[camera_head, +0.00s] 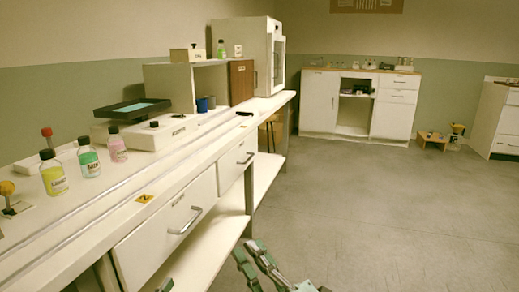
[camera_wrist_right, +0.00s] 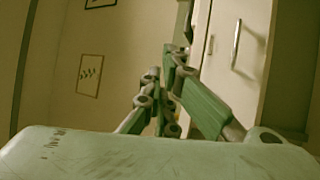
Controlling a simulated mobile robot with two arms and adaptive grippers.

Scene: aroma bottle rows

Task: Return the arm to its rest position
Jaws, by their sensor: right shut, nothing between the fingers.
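My right gripper (camera_head: 248,256) shows at the bottom centre of the head view, in front of the bench and over the floor. Its green-grey fingers are shut and hold nothing. In the right wrist view the fingers of the right gripper (camera_wrist_right: 166,72) come together, with a cabinet front behind them. A small green-grey tip at the bottom edge of the head view, left of it, appears to be my left gripper (camera_head: 165,286); the rest is out of frame. Yellow (camera_head: 53,174), green (camera_head: 88,158) and pink (camera_head: 116,146) bottles stand in a row on the bench.
The long white bench (camera_head: 140,215) runs along the left, with drawer handles (camera_head: 186,221) sticking out and a lower shelf (camera_head: 215,250). A white cabinet (camera_head: 318,103) stands at the back.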

